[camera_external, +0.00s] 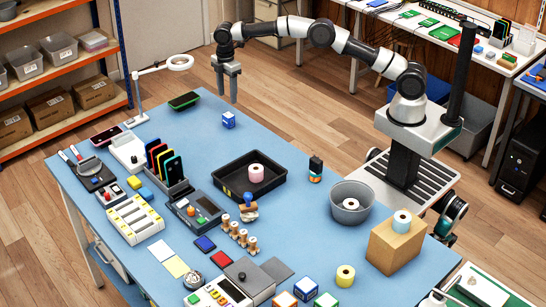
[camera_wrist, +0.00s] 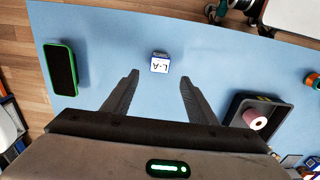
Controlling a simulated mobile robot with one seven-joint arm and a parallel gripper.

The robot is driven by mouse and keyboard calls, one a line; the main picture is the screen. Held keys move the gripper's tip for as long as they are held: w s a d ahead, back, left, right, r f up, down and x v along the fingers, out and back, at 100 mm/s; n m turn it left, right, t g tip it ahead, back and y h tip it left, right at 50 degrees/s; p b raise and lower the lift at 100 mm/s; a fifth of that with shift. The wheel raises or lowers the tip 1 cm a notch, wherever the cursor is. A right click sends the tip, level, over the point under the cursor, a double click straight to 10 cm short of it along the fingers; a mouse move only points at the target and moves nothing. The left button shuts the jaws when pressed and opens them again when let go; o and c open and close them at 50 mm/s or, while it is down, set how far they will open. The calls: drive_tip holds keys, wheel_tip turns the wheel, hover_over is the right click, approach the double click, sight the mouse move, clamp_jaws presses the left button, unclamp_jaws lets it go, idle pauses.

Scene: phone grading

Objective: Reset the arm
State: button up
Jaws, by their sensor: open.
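My gripper (camera_external: 227,84) is at the end of the raised arm, above the far edge of the blue table (camera_external: 300,265), pointing down. Its two dark fingers are apart with nothing between them, as the wrist view (camera_wrist: 157,85) also shows. A blue and white cube (camera_external: 228,120) marked "L-A" in the wrist view (camera_wrist: 160,62) sits on the table, apart from the fingertips. A green-edged phone (camera_external: 184,100) lies flat left of the cube; it also shows in the wrist view (camera_wrist: 61,68). My arm bends over from its base at the table's right side.
A black tray (camera_external: 222,185) holds a pink-white roll (camera_external: 256,173). A ring lamp (camera_external: 180,62) stands left of my gripper. A grey bowl (camera_external: 351,214), a cardboard box (camera_external: 395,247) and a phone rack (camera_external: 176,191) stand on the table. The table around the cube is clear.

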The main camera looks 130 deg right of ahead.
drive_tip(key=shift+r, duration=0.2)
idle(0.5)
drive_tip(key=w+a+r+n+h, duration=0.1)
drive_tip(key=w+a+r, duration=0.3)
drive_tip(key=a+r, duration=0.35)
drive_tip(key=w+a+r+h, duration=0.1)
drive_tip(key=w+a+r, duration=0.4)
drive_tip(key=a+r, duration=0.25)
drive_tip(key=a+r+t+p, duration=0.1)
drive_tip(key=a+r, duration=0.4)
drive_tip(key=a, duration=0.3)
drive_tip(key=a+r+t+p, duration=0.1)
drive_tip(key=a+r, duration=0.3)
drive_tip(key=a, duration=0.5)
drive_tip(key=s+a+r+n+t, duration=0.1)
drive_tip(key=s+a+r, duration=0.25)
drive_tip(key=a, duration=0.35)
drive_tip(key=s+a+r+t, duration=0.1)
drive_tip(key=s+a+r, duration=0.1)
drive_tip(key=s+a, duration=0.35)
drive_tip(key=s+a+m+t+y+p, duration=0.1)
drive_tip(key=s+a+p, duration=0.8)
drive_tip(key=s, duration=0.6)
drive_tip(key=shift+a+r+m+t+y, duration=0.3)
drive_tip(key=shift+a+m+y, duration=0.1)
drive_tip(key=shift+a, duration=0.15)
drive_tip(key=shift+s, duration=0.1)
